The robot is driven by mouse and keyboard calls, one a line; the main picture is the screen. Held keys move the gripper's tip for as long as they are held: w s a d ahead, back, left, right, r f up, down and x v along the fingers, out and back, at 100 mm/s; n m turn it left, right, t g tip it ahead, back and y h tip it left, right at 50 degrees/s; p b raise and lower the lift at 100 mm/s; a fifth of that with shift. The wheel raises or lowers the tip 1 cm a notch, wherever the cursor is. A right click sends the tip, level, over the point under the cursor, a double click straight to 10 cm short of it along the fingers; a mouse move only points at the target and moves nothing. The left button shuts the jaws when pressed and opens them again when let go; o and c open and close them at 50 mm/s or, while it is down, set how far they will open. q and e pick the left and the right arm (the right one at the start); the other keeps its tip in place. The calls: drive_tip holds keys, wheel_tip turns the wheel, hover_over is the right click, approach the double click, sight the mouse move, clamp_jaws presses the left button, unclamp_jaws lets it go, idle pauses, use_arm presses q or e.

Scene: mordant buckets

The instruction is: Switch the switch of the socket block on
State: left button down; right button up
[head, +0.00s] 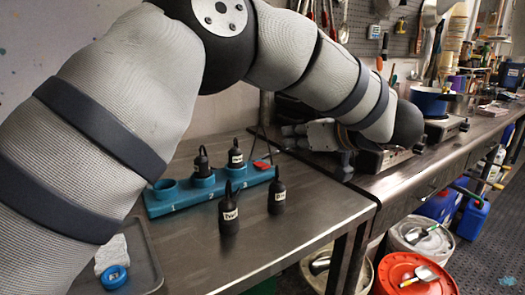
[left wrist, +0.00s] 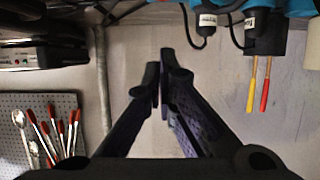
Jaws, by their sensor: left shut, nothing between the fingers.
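The teal socket block (head: 215,190) lies on the steel bench, with a row of round sockets. Two labelled black plugs stand in sockets, and two more (head: 229,213) (head: 277,194) stand on the bench in front. A red switch (head: 262,165) shows at the block's right end; I cannot tell its position. My left gripper (head: 291,136) is shut and empty, to the right of and behind the switch, apart from it. In the left wrist view, its fingers (left wrist: 159,65) are together, with part of the block (left wrist: 215,5) at the top edge. My right gripper is not in view.
A tray (head: 150,262) with a blue ring (head: 113,277) is at the front left. A hotplate (head: 380,158) stands beside my left forearm, with a blue pot (head: 430,101) farther back. Buckets, one with a red lid (head: 412,275), stand on the floor.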

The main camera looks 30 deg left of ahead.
use_arm(q)
drive_tip(key=shift+d+r, duration=0.1)
drive_tip(key=shift+d, duration=0.1)
hover_over(261, 165)
drive_tip(key=d, duration=0.3)
wheel_tip(261, 165, down, 4)
drive_tip(key=shift+s+r, duration=0.15)
drive_tip(key=shift+r, duration=0.05)
wheel_tip(261, 165, down, 3)
drive_tip(key=shift+a+f, duration=0.1)
drive_tip(key=shift+a, duration=0.05)
drive_tip(key=shift+f, duration=0.4)
